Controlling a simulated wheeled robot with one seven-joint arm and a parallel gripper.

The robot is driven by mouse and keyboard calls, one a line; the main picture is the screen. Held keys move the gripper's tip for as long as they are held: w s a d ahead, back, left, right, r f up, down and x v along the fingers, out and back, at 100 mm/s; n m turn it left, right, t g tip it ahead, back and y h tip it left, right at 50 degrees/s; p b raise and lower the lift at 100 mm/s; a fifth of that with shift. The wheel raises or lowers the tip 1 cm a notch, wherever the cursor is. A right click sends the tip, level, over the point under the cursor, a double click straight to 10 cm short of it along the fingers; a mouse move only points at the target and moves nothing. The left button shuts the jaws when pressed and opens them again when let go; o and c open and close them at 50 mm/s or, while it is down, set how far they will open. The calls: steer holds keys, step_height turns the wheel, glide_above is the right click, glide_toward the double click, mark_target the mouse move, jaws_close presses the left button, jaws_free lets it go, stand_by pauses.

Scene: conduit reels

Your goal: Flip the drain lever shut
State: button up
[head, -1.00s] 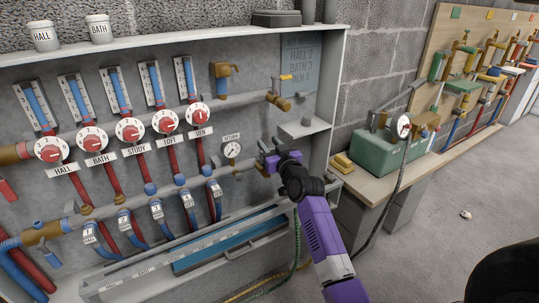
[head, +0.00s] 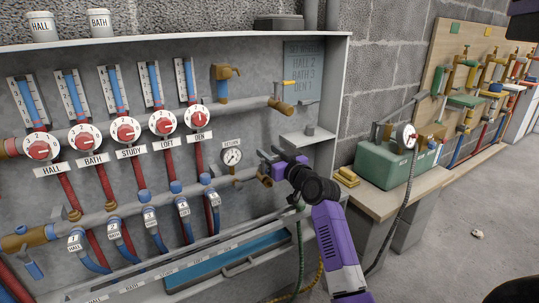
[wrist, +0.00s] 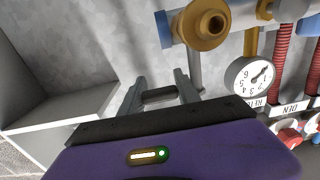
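The brass drain valve end (head: 265,179) is at the right end of the lower pipe, right of the return gauge (head: 232,157). It also shows at the top of the wrist view (wrist: 208,25). A blue-grey strip (wrist: 195,68) stands against the valve there; I cannot tell whether it is the drain lever. In the head view the lever is not clear, with my gripper in front. My gripper (head: 268,158) is just above and beside the valve end. In the wrist view its two grey fingers (wrist: 158,82) are apart, with nothing clearly held between them.
The upper pipe ends in a brass valve with a yellow handle (head: 288,83). A small shelf (head: 307,137) and the cabinet's right wall (head: 336,105) are close to my gripper. A green hose (head: 300,245) hangs below. A bench (head: 385,200) with a green box is at the right.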

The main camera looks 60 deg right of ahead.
steer(key=o, duration=0.4)
steer(key=shift+s+d, duration=0.1)
steer(key=shift+s, duration=0.05)
steer(key=shift+c, duration=0.2)
steer(key=p+v, duration=0.2)
steer(key=v, duration=0.5)
steer(key=shift+s+a, duration=0.25)
steer(key=shift+s, duration=0.05)
